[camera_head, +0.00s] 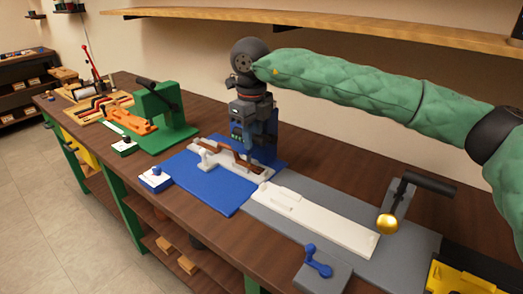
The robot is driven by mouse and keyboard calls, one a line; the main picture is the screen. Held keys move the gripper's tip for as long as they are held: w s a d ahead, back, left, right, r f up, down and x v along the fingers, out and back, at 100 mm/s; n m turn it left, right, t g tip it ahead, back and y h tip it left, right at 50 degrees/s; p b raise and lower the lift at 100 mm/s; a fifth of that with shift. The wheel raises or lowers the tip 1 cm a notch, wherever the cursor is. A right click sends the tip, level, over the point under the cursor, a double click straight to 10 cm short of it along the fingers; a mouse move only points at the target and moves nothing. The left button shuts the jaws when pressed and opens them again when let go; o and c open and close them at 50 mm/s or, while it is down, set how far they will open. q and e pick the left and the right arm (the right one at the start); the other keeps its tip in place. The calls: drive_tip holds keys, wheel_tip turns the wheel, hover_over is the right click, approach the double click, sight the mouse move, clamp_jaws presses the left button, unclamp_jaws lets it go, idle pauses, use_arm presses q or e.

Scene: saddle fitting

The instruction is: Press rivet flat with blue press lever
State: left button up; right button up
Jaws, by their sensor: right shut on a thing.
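The blue press station has a flat blue base (213,192) in the middle of the bench. A brown strap (236,157) lies in a white holder (240,179) on this base. My right gripper (254,146) comes down from above, just behind the strap, where the press stands. It is shut on the blue press lever, though the gripper hides most of the lever and the press body. The rivet is too small or too hidden to make out. My left gripper is not in view.
A green press (160,112) with an orange piece stands to the left. To the right, a grey plate (300,190) carries a long white block (318,222) and a black-handled lever with a gold ball (388,224). A wooden shelf (330,22) hangs above the bench (200,228).

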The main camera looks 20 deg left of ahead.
drive_tip(key=shift+w+d+r, duration=0.35)
drive_tip(key=shift+w+r, duration=0.15)
drive_tip(key=shift+w, duration=0.35)
drive_tip(key=shift+w+d+r, duration=0.3)
drive_tip(key=shift+w+r, duration=0.2)
drive_tip(key=shift+w, duration=0.1)
drive_tip(key=shift+w+d+r, duration=0.25)
drive_tip(key=shift+w+r, duration=0.25)
drive_tip(key=shift+w, duration=0.1)
drive_tip(key=shift+o, duration=1.2)
drive_tip(key=shift+w+r, duration=0.3)
drive_tip(key=shift+r, duration=0.1)
drive_tip(key=o, duration=0.5)
drive_tip(key=shift+w+d+f, duration=0.1)
